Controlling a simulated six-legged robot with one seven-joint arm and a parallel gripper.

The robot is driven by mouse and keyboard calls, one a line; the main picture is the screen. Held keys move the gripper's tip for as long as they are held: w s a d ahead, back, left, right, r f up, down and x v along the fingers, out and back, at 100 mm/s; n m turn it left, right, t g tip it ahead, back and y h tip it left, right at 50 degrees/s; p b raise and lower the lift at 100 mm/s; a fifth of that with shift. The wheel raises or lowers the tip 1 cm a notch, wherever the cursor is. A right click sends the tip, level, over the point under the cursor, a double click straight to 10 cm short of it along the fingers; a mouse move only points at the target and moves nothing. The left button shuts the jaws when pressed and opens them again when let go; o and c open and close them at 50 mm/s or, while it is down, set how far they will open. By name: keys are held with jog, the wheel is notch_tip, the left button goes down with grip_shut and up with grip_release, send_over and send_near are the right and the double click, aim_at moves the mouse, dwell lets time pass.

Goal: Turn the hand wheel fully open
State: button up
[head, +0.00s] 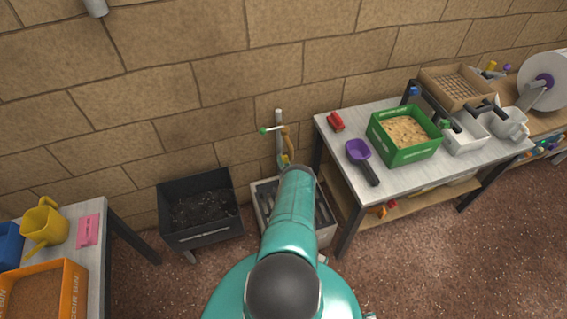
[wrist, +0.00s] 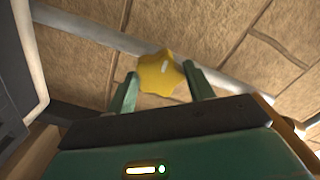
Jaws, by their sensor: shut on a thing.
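The hand wheel is a yellow, star-shaped knob (wrist: 157,74) with a pale mark on its face, in the upper middle of the wrist view. My gripper (wrist: 162,82) has one green finger on each side of the wheel and is shut on it. A grey pipe (wrist: 95,32) runs slantwise behind the wheel, close to the brick wall. In the head view the grey standpipe (head: 279,125) rises against the wall, just beyond my teal arm. My arm largely hides the gripper and wheel there.
A grey basin (head: 262,190) stands below the standpipe. A black bin of dark soil (head: 199,238) is to its left. A workbench (head: 335,148) with a green crate (head: 425,150) and purple scoop (head: 358,150) is to the right. Another table (head: 92,245) is at lower left.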

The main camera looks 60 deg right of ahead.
jog(key=n, duration=0.6)
jog(key=shift+a, duration=0.1)
jog(key=o, duration=1)
jog(key=shift+c, duration=0.2)
jog(key=shift+v, duration=1.95)
